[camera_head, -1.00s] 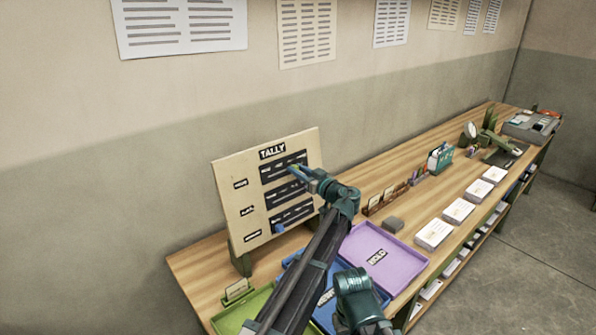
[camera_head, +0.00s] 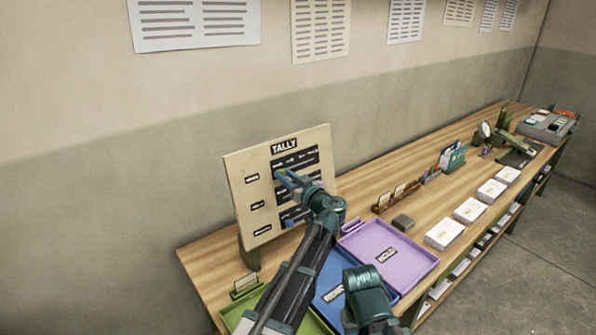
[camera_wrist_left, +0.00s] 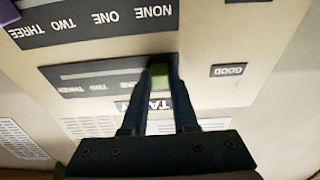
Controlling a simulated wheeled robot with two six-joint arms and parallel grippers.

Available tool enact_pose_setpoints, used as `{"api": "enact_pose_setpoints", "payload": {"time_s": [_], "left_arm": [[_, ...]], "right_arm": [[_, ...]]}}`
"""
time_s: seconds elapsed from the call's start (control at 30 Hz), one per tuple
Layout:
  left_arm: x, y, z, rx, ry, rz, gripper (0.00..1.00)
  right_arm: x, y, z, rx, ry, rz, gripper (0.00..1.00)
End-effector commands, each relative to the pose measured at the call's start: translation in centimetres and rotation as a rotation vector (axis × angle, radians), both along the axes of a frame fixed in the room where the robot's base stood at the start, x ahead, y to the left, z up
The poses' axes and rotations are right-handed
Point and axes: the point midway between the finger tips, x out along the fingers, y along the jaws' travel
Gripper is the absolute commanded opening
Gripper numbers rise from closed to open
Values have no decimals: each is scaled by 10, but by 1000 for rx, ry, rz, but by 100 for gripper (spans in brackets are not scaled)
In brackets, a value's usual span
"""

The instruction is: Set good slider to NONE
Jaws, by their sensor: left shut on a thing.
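The upright TALLY board (camera_head: 239,187) carries several dark slider panels. The GOOD label (camera_wrist_left: 229,70) shows in the wrist view, upside down, beside the top slider panel (camera_wrist_left: 215,92). The green slider knob (camera_wrist_left: 161,76) is at the GOOD-label end of its slot. My left gripper (camera_wrist_left: 163,78) is shut on this knob; it also shows at the top panel in the head view (camera_head: 279,174). THREE, TWO and ONE read along that panel; the NONE mark is hidden behind the fingers. My right gripper is not in view.
A purple knob (camera_wrist_left: 8,12) sits at the far end of the adjacent panel. A blue knob (camera_head: 289,223) is on the lowest panel. The purple HOLD tray (camera_head: 419,262), blue tray (camera_head: 329,311) and green tray (camera_head: 235,318) lie in front of the board.

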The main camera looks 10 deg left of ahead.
Motion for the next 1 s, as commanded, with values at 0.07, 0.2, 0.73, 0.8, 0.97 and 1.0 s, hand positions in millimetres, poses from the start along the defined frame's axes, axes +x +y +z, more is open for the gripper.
{"api": "enact_pose_setpoints", "payload": {"time_s": [0.07, 0.2, 0.73, 0.8, 0.97, 1.0], "left_arm": [[-5, 4, -1, -3, 1, 10, 0], [-5, 4, -1, -3, 1, 12, 0], [-3, 3, 0, -2, 1, 9, 57], [-4, 3, 0, -2, 1, 8, 57], [-9, 3, 0, -2, 1, 9, 57], [-11, 3, 0, -2, 1, 9, 57]], "right_arm": [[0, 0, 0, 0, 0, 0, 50], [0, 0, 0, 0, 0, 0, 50], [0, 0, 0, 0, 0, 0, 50], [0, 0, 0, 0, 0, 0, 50], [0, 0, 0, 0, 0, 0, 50], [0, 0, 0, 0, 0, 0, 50]]}}
